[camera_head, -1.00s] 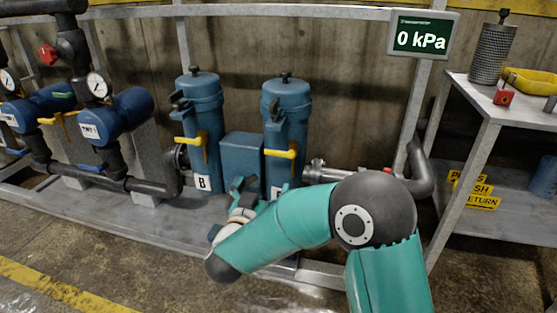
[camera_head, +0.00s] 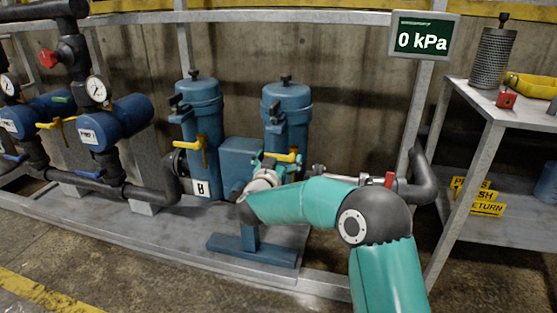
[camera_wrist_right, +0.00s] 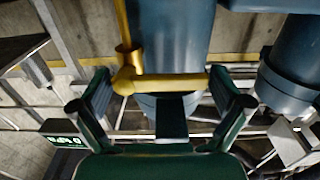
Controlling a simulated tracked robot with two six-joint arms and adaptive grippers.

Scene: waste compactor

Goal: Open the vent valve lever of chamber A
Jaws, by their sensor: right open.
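Two blue filter chambers stand side by side. The left chamber (camera_head: 203,100) bears a B label; the right chamber (camera_head: 288,105), its label hidden behind my arm, seems to be chamber A. Its yellow lever (camera_head: 284,157) sticks out roughly level to the left on the chamber's front. My right gripper (camera_head: 272,168) is at this lever, partly hidden by its own wrist. In the right wrist view, the open gripper (camera_wrist_right: 160,88) has the yellow lever (camera_wrist_right: 175,82) lying across the space between its fingers; contact is unclear. My left gripper is out of view.
Chamber B has its own yellow lever (camera_head: 188,144). A red-handled valve (camera_head: 389,179) sits on the pipe at right. A display (camera_head: 423,38) reads 0 kPa. A metal shelf (camera_head: 480,115) stands at right; pumps (camera_head: 115,125) and pipes fill the left.

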